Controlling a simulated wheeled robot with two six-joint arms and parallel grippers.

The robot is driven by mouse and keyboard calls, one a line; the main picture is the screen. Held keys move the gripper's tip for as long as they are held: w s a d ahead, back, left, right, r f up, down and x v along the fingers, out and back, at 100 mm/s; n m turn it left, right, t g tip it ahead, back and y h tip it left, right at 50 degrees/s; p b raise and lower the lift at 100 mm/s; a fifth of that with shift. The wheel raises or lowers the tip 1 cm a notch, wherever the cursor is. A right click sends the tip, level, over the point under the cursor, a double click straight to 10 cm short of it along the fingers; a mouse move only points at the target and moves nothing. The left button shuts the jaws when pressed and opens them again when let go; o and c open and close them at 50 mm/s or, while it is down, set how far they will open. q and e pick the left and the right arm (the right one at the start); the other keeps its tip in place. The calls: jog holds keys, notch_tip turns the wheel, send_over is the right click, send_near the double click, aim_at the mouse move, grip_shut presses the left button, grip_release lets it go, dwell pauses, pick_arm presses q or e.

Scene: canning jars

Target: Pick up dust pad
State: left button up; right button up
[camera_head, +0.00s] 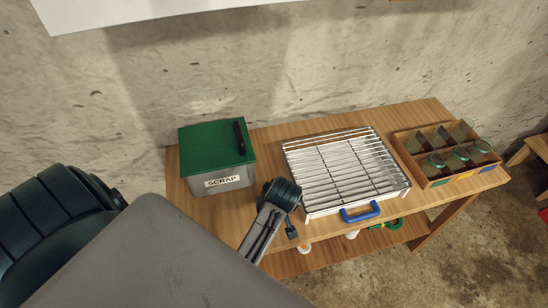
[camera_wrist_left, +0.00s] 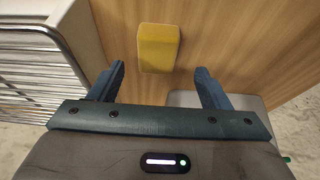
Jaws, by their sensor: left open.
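The dust pad appears as a yellow block (camera_wrist_left: 158,48) on the wooden surface in the left wrist view. I cannot make it out in the head view, where my arm covers part of the table. My left gripper (camera_wrist_left: 160,82) is open, with its two blue fingers apart. The pad lies just beyond the fingertips, between their lines, and nothing is held. In the head view my left arm reaches over the table between the scrap bin and the wire rack. My right gripper is not in view.
A grey scrap bin (camera_head: 222,182) with a green lid (camera_head: 205,150) stands left on the wooden table (camera_head: 290,130). A wooden box (camera_head: 412,168) with glass jars stands right.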

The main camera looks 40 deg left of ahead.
pick_arm(q)
jog(key=x, duration=0.1)
jog(key=p+x, duration=0.1)
jog(key=x, duration=0.1)
jog(key=shift+w+f, duration=0.2)
jog(key=shift+w, duration=0.05)
jog(key=shift+f, duration=0.45)
jog(key=c, duration=1)
jog(key=shift+a, duration=0.1)
jog(key=shift+c, duration=0.3)
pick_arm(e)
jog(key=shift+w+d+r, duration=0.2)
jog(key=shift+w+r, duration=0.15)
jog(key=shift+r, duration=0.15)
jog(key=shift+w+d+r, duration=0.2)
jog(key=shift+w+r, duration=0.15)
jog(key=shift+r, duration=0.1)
pick_arm(q)
jog(key=shift+p, duration=0.3)
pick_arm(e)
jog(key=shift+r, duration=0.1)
